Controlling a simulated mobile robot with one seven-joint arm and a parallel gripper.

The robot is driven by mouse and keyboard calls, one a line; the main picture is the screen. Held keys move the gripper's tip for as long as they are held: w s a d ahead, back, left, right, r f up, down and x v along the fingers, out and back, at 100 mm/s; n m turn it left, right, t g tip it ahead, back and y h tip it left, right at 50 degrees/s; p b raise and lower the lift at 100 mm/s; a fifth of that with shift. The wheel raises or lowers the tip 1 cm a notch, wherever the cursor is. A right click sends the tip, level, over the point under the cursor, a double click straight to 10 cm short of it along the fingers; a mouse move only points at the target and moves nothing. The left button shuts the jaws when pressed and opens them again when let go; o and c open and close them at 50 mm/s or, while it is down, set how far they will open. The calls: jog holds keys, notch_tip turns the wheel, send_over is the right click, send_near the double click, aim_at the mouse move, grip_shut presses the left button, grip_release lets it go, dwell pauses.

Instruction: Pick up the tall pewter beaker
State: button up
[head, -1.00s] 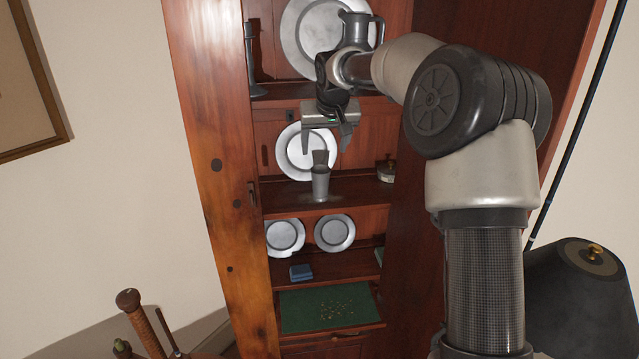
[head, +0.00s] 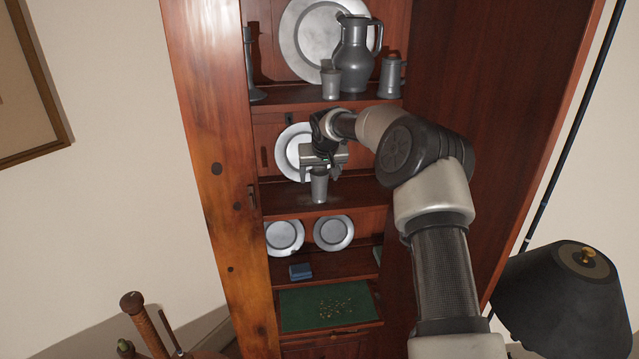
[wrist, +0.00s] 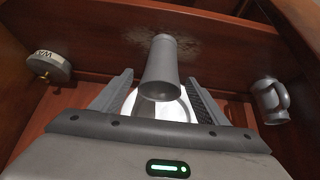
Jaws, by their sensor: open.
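The tall pewter beaker (head: 319,188) stands upright on the middle shelf (head: 355,193) of the cabinet, in front of a pewter plate. My gripper (head: 322,170) is at the beaker's upper part, hiding its rim in the head view. In the wrist view, which looks upside down, the beaker (wrist: 162,62) lies between my two open fingers (wrist: 160,78), its open mouth towards the palm. Gaps show on both sides, so the fingers seem apart from it.
The pewter plate (head: 289,152) leans behind the beaker. In the wrist view, a round tin (wrist: 48,66) and a pewter mug (wrist: 271,98) stand to the sides. A jug (head: 355,55), a cup (head: 331,82) and a tankard (head: 391,77) stand on the shelf above.

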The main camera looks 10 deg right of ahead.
jog(key=shift+w+f, duration=0.15)
jog(key=c, duration=1)
jog(key=shift+c, duration=1.3)
